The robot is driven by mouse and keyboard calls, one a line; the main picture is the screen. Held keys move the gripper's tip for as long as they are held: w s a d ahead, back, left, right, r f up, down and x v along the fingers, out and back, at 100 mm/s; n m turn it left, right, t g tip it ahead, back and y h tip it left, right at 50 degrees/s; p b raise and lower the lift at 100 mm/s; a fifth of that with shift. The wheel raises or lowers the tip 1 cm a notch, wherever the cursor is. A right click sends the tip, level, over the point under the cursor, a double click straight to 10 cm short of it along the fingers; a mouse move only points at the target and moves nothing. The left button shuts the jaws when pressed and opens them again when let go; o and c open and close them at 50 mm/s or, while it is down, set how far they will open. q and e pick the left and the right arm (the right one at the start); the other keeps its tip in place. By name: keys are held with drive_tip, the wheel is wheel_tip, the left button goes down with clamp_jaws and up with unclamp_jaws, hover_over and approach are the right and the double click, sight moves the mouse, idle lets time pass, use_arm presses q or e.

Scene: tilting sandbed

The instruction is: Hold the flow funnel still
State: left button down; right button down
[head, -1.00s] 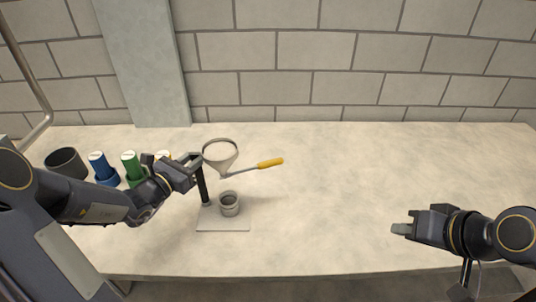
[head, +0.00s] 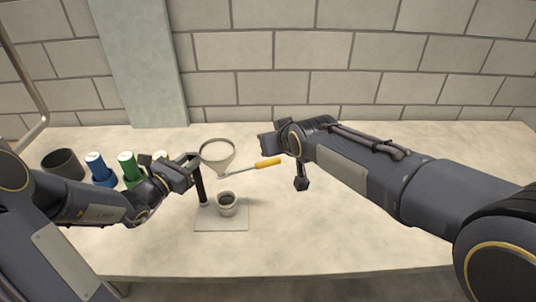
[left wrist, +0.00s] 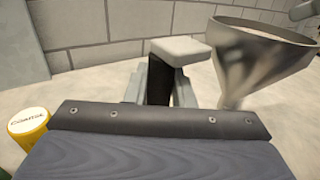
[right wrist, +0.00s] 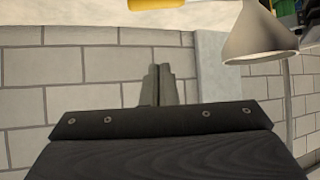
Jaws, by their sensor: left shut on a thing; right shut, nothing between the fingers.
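The pale grey funnel (head: 217,157) sits above a stand with a black post (head: 202,190) and a flat base plate (head: 222,224). A rod with a yellow handle (head: 268,163) reaches right from beneath the funnel. My left gripper (head: 195,163) is shut on the stand's post near its top, left of the funnel. The left wrist view shows the post (left wrist: 157,92) between the fingers and the funnel (left wrist: 260,60) to the right. My right gripper (head: 264,143) is shut and empty, just behind the yellow handle and right of the funnel. The right wrist view shows the handle (right wrist: 157,4) and funnel (right wrist: 260,35).
A small grey cup (head: 226,205) stands on the base plate under the funnel. A dark pot (head: 63,164), a blue container (head: 99,170), a green one (head: 130,168) and a partly hidden yellow one (left wrist: 28,127) stand at left. My right arm spans the table's right side.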

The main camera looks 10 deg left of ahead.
sight(268, 160)
drive_tip(key=w+a+f, duration=0.1)
drive_tip(key=f, duration=0.1)
drive_tip(key=w+a+f, duration=0.1)
drive_tip(key=w+f, duration=0.1)
drive_tip(key=f, duration=0.1)
drive_tip(key=w+f, duration=0.1)
drive_tip(key=f, duration=0.1)
drive_tip(key=shift+w+a+f, duration=0.2)
drive_tip(key=shift+a+f, duration=0.2)
drive_tip(key=shift+s+d+f, duration=0.2)
drive_tip(key=shift+s+f, duration=0.05)
idle(0.3)
